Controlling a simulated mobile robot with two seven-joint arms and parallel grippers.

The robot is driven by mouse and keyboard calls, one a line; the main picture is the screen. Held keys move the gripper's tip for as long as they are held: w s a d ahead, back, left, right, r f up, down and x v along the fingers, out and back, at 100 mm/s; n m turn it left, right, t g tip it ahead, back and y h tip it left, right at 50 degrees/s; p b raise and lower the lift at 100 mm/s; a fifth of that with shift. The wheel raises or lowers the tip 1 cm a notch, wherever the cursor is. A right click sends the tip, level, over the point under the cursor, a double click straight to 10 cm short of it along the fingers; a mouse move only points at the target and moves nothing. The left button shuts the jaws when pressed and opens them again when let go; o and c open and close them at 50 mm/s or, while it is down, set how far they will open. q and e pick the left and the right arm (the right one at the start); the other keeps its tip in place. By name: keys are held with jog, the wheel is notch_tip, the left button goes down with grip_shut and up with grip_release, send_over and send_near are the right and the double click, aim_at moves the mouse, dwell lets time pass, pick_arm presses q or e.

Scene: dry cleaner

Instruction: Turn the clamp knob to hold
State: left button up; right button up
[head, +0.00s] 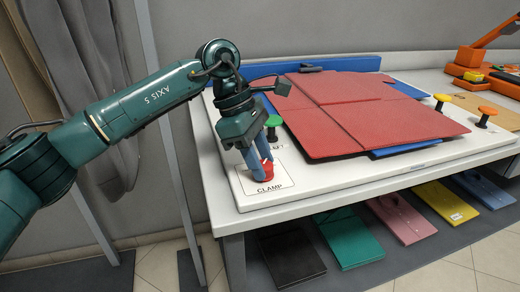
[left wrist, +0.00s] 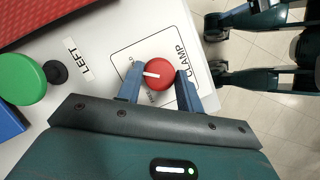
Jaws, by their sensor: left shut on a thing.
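The red clamp knob (head: 267,170) sits on a white square plate marked CLAMP at the near left corner of the white table. In the left wrist view the knob (left wrist: 165,72) is round, with a white pointer line aimed toward the picture's left. My right gripper is not in view.
A red folded board (head: 370,115) covers most of the table. A green knob (head: 273,121) stands just behind the clamp plate; yellow (head: 441,98) and orange (head: 487,112) knobs stand at the right. A blue rail (head: 270,72) runs along the back. Coloured panels (head: 345,238) lie below.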

pick_arm(q)
jog(key=shift+m+g+p, duration=0.3)
jog(key=shift+m+p, duration=0.1)
jog(key=shift+m, duration=0.4)
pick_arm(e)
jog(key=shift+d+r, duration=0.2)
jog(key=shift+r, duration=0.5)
pick_arm(q)
jog(key=shift+y, duration=0.3)
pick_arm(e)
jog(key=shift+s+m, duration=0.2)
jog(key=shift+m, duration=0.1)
pick_arm(q)
jog(key=o, duration=0.8)
jog(key=shift+o, duration=0.9)
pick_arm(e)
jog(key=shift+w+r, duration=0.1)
pick_arm(q)
jog(key=p+v, duration=0.2)
jog(key=v, duration=1.1)
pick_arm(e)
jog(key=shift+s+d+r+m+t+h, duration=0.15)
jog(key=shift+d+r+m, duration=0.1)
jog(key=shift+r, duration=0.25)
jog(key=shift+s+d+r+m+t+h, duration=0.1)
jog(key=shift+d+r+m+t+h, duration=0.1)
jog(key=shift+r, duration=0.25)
